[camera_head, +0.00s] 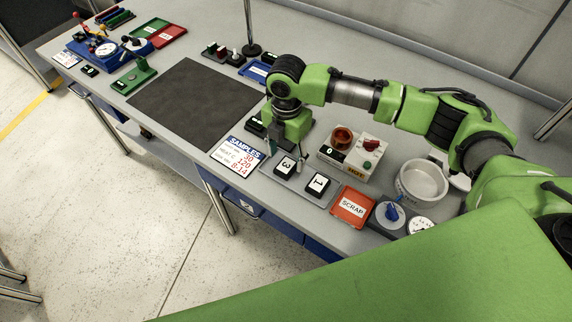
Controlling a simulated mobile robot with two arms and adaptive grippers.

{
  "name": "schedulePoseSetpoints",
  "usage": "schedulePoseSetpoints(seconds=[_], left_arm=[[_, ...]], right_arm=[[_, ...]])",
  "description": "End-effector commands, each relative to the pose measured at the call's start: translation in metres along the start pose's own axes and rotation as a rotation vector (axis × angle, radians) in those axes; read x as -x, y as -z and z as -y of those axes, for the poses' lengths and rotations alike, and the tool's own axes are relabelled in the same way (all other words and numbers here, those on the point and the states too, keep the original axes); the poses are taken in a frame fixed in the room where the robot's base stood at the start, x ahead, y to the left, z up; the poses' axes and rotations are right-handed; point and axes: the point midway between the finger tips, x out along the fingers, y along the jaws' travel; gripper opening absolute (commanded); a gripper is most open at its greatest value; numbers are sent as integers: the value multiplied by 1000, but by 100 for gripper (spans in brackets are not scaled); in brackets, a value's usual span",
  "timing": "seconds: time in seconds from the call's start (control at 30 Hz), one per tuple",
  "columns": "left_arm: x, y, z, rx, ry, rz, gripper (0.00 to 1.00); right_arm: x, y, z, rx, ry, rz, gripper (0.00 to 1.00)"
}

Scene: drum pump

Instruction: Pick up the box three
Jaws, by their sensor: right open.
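Box three is a small black box (286,167) with a white label marked 3. It sits on a grey tray (300,186) near the front edge of the bench, beside a similar black box marked 1 (317,186). My right gripper (288,155) points down just behind and above box three, its fingers apart. Nothing shows between the fingers. I cannot tell whether a finger touches the box. My left gripper is out of view.
A SAMPLES card (238,156) lies left of the tray and a red SCRAP tray (352,205) lies right. A device with an orange-brown cup (342,138) and a white bowl (422,180) stand behind. A dark mat (192,104) is clear.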

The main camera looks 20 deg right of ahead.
Motion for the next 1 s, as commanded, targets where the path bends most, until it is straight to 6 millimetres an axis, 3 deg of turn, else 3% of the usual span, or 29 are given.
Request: schedulePoseSetpoints(seconds=[0.07, 0.23, 0.5, 0.67, 0.7, 1.0], left_arm=[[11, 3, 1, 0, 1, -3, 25], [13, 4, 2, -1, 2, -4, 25], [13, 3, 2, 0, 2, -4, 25], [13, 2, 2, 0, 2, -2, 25], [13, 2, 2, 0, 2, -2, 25], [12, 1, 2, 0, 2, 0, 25]], right_arm=[[-10, -1, 2, -2, 5, 0, 53], [-32, -1, 1, 0, 2, 1, 53], [-36, -1, 1, 0, 0, 1, 53], [-36, -1, 1, 0, 0, 1, 14], [-36, -1, 1, 0, 0, 1, 11], [-35, -2, 1, 0, -1, 1, 11]])
